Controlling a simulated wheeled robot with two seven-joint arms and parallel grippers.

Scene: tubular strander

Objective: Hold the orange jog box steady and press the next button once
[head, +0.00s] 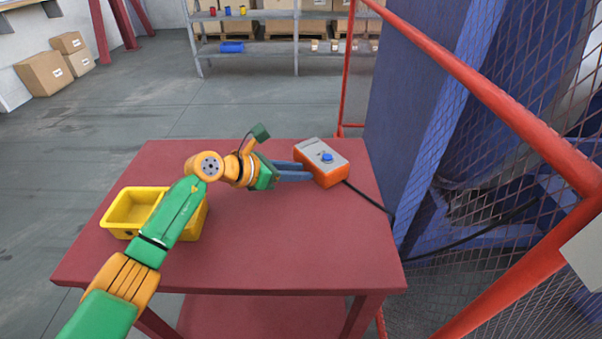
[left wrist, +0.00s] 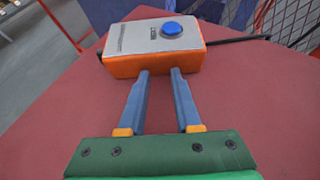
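The orange jog box (head: 322,162) with a grey top and one blue button (head: 327,156) sits on the red table toward the back right. It also shows in the left wrist view (left wrist: 150,66), with the blue button (left wrist: 171,29) on its grey top beside a printed label. My left gripper (head: 308,170) reaches in from the left; its two blue-grey fingers (left wrist: 160,72) are apart with nothing between them. Their tips are at the box's near orange side; I cannot tell whether they touch it. My right gripper is not in either view.
A yellow bin (head: 128,212) stands on the table's left, partly behind my left arm. A black cable (head: 368,197) runs from the box over the table's right edge. A red-framed mesh fence (head: 500,103) and blue machine stand at right. The table's front is clear.

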